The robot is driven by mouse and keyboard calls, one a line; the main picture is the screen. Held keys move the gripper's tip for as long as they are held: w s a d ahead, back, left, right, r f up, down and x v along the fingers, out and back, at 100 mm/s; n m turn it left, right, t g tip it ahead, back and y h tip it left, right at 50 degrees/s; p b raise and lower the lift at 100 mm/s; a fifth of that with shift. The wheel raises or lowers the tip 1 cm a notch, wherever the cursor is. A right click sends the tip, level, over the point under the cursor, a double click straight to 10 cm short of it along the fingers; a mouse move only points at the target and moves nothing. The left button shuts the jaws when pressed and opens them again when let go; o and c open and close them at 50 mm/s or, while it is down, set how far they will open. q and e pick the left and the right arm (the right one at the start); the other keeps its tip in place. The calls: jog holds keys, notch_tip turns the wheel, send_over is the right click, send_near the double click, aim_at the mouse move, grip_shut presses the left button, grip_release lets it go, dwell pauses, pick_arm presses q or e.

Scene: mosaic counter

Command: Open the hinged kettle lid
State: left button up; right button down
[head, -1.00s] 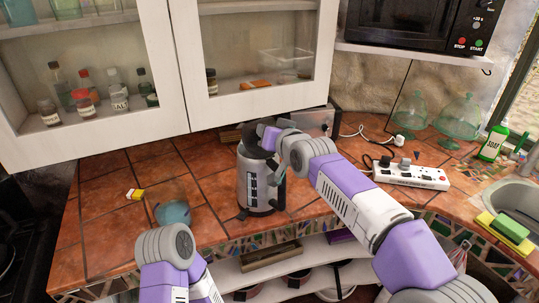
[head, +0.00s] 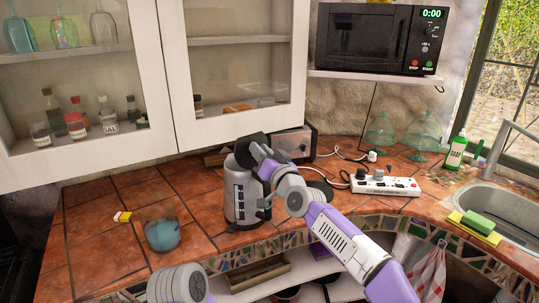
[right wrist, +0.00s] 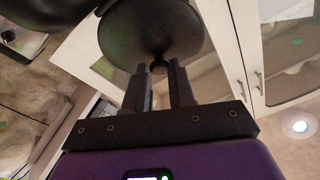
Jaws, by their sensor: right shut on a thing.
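The grey kettle (head: 238,200) stands upright on the tiled counter, with its dark handle towards the right. Its dark round lid (head: 250,148) is swung up and stands steeply tilted above the kettle's top. My right gripper (head: 262,160) is at the lid, reaching in from the right. In the right wrist view the lid's round face (right wrist: 155,30) fills the top middle. The small knob (right wrist: 158,67) of the lid sits between the fingertips, and the gripper is shut on it. My left arm shows only a link at the bottom edge; its gripper is out of view.
A glass bowl (head: 162,234) stands left of the kettle. A toaster (head: 292,143) is behind it, and a white power strip (head: 385,184) lies to the right. Glass-door cabinets (head: 235,110) hang above. The counter's left part is mostly clear.

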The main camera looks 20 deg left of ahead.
jog(key=shift+d, duration=0.1)
dwell(0.3)
jog(key=c, duration=0.9)
grip_release()
jog(key=shift+f, duration=0.1)
jog(key=shift+c, duration=0.2)
jog(key=shift+s, duration=0.1)
jog(key=shift+s+d+f+b, duration=0.1)
jog(key=shift+s+d+b, duration=0.2)
jog(key=shift+s+d, duration=0.15)
jog(key=b+v, duration=0.1)
jog(key=v, duration=0.5)
jog(key=shift+f, duration=0.15)
